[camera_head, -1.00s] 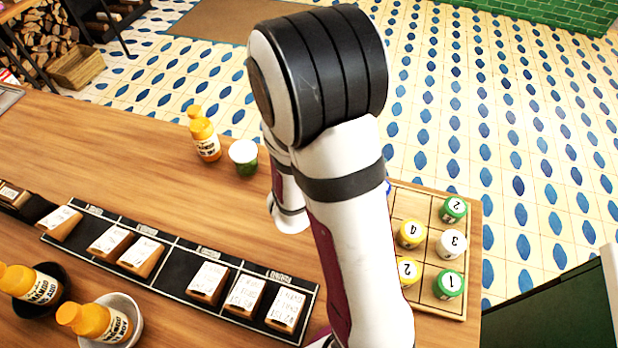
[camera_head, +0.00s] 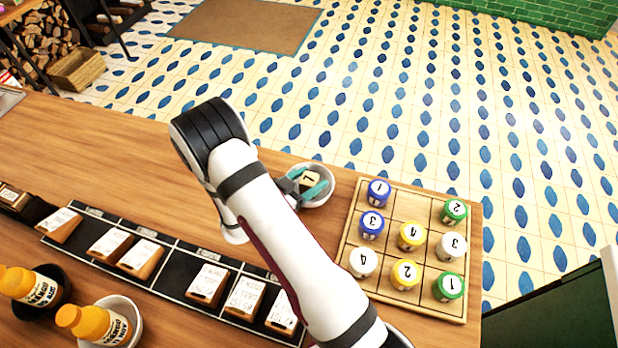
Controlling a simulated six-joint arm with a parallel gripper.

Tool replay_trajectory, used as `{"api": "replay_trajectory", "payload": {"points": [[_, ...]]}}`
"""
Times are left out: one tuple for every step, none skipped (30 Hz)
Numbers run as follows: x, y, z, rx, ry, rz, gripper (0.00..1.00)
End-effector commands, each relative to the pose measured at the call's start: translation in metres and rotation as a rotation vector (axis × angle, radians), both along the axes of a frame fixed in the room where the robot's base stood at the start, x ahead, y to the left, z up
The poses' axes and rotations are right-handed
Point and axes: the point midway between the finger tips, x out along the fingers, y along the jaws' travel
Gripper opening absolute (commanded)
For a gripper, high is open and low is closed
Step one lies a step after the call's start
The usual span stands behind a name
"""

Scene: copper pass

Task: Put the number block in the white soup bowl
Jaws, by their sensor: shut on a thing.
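The number block (camera_head: 309,179) is a small cream block with a dark numeral on its face. My gripper (camera_head: 311,184) is shut on it, with teal fingers on either side. The white soup bowl (camera_head: 329,197) is on the wooden counter, left of the board of round pieces. The block and fingertips appear over the bowl's opening. I cannot tell how high the block is or whether it touches the bowl. My arm and fingers hide part of the bowl's left side.
A wooden grid board (camera_head: 430,300) with several numbered round pieces stands to the right. A black rail (camera_head: 180,280) with ticket blocks runs along the left. Two bowls with orange bottles (camera_head: 95,322) are at front left. My arm covers the counter's middle.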

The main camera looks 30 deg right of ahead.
Motion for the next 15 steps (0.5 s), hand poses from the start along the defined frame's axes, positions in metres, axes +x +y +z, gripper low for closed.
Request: {"api": "replay_trajectory", "payload": {"points": [[0.0001, -0.0001, 0.0005, 0.0, -0.001, 0.0, 0.07], [0.0001, -0.0001, 0.0006, 0.0, -0.001, 0.0, 0.07], [0.0001, -0.0002, 0.0007, 0.0, -0.001, 0.0, 0.07], [0.0001, -0.0002, 0.0007, 0.0, -0.001, 0.0, 0.07], [0.0, -0.0002, 0.0004, 0.0, -0.001, 0.0, 0.07], [0.0, -0.0002, -0.0006, 0.0, 0.0, 0.0, 0.07], [-0.0001, -0.0003, -0.0016, 0.0, 0.0, 0.0, 0.07], [-0.0001, -0.0002, -0.0025, 0.0, 0.0, 0.0, 0.07], [0.0, -0.0002, -0.0024, 0.0, 0.0, 0.0, 0.68], [0.0, -0.0003, -0.0023, 0.0, -0.001, 0.0, 0.73], [0.0, -0.0003, -0.0023, 0.0, -0.001, 0.0, 0.76], [0.0, -0.0003, -0.0022, 0.0, -0.001, 0.0, 0.76], [0.0, -0.0003, -0.0022, 0.0, -0.001, 0.0, 0.76], [0.0, -0.0002, -0.0021, 0.0, -0.001, 0.0, 0.76], [-0.0001, -0.0003, -0.0022, 0.0, -0.001, 0.0, 0.76]]}}
